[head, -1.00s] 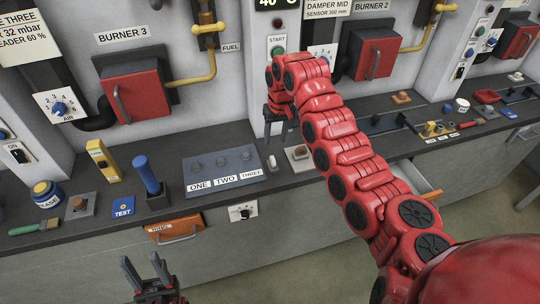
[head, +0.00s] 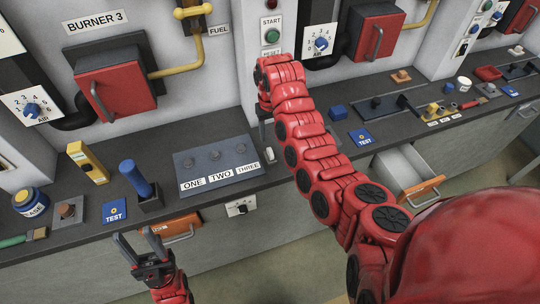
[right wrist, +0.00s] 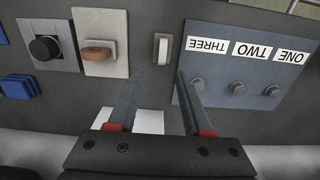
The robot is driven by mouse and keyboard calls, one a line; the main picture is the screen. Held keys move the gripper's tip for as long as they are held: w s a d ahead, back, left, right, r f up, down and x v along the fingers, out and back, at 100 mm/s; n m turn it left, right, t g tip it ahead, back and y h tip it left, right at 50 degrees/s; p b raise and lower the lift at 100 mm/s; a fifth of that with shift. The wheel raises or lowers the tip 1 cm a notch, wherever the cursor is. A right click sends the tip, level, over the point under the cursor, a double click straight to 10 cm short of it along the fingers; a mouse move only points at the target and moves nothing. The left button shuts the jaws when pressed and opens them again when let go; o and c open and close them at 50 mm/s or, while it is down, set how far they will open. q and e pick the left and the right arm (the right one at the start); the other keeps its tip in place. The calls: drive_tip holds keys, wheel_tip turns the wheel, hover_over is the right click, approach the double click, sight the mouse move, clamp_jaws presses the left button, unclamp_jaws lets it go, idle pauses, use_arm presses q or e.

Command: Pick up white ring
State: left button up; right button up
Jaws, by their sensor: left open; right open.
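A small white piece (head: 270,155), which I take for the white ring, sits on the dark counter just right of the ONE TWO THREE panel. In the head view my right arm mostly hides that gripper. My left gripper (head: 140,244) is open and empty in front of the counter's edge.
The blue-grey panel (right wrist: 245,70) with knobs is close beside the right gripper's finger. A white plate with a brown knob (right wrist: 97,52) stands on the other side. A blue post (head: 135,178), a yellow block (head: 87,162) and an open drawer (head: 405,170) are further off.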

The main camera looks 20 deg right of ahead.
sight(270, 149)
wheel_tip(270, 149, down, 2)
drive_tip(key=shift+d+f+p, duration=0.1)
drive_tip(key=shift+f+p, duration=0.05)
drive_tip(key=shift+p, duration=0.45)
drive_tip(key=shift+f, duration=0.35)
drive_tip(key=shift+s+f+p, duration=0.15)
drive_tip(key=shift+p, duration=0.15)
drive_tip(key=p, duration=0.1)
drive_tip(key=f+p, duration=0.1)
drive_tip(key=s+f, duration=0.1)
drive_tip(key=shift+a+f+p, duration=0.1)
drive_tip(key=shift+a+p, duration=0.15)
drive_tip(key=shift+p, duration=0.15)
drive_tip(key=shift+w+f, duration=0.15)
drive_tip(key=shift+f, duration=0.5)
drive_tip(key=shift+w+f, duration=0.1)
drive_tip(key=shift+f, duration=0.7)
drive_tip(key=shift+c, duration=0.3)
clamp_jaws()
